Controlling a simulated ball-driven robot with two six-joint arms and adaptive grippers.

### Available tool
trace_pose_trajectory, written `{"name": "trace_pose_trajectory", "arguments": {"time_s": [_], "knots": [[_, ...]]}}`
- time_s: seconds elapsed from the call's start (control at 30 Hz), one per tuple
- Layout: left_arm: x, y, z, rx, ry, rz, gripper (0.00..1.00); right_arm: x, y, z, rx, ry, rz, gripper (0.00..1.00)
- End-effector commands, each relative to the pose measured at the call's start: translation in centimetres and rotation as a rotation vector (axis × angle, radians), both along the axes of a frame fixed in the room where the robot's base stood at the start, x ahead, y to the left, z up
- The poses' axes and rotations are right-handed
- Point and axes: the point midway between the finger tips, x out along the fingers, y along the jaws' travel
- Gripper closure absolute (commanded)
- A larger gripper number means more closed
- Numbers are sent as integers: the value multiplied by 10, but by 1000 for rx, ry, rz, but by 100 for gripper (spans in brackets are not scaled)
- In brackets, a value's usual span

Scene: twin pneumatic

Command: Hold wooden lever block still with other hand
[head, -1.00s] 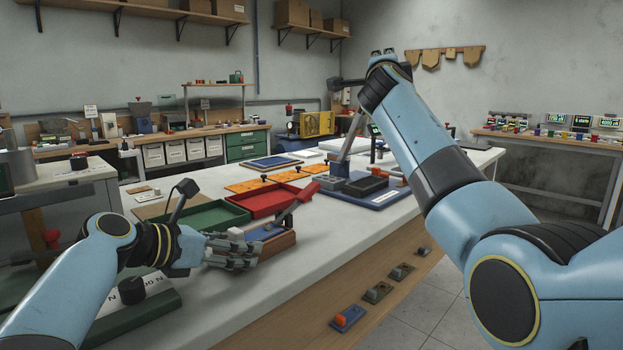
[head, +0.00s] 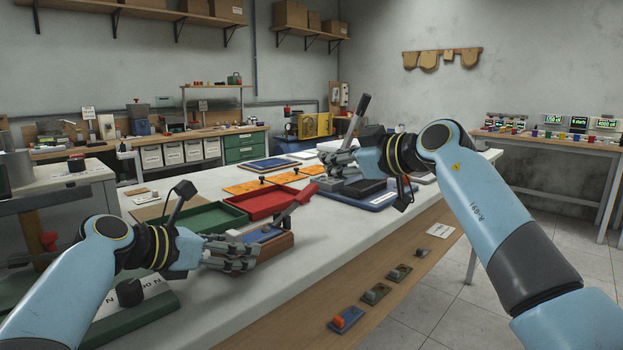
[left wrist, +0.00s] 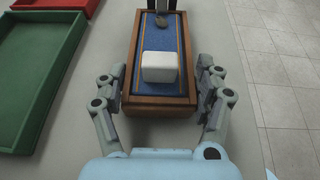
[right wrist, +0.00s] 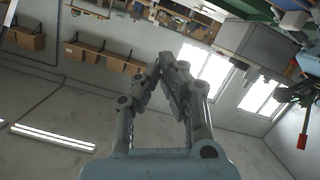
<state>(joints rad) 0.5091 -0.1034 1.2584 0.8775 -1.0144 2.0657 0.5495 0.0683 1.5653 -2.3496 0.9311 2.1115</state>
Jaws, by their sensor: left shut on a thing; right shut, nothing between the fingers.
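The wooden lever block (head: 283,243) stands on the white workbench, with a blue top and a red-tipped lever (head: 297,205) leaning up to the right. In the left wrist view the block's wooden end (left wrist: 158,108) faces me, and a white cube (left wrist: 163,67) sits on its blue top. My left gripper (head: 243,252) is shut on the block, a finger at each long side; it also shows in the left wrist view (left wrist: 161,98). My right gripper (head: 335,158) is shut and empty, above the grey lever fixture on the blue base. In the right wrist view its fingertips (right wrist: 170,72) are close together.
A green tray (head: 213,222) and a red tray (head: 272,203) lie just behind the block. The blue base (head: 377,200) stands farther back under the right hand. Orange strips (head: 250,184) lie behind the trays.

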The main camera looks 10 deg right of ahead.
Motion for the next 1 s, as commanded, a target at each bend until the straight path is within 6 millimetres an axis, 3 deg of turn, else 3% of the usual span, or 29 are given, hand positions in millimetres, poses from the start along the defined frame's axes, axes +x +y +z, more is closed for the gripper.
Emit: {"name": "trace_pose_trajectory", "arguments": {"time_s": [0.37,0.6,1.0], "knots": [[0,0,0,1,1,0,78,64,43,-17,4,2,3,100],[0,0,-1,1,1,0,78,70,32,-47,4,1,1,100],[0,0,-1,1,1,0,78,72,29,-54,3,-2,0,100]]}}
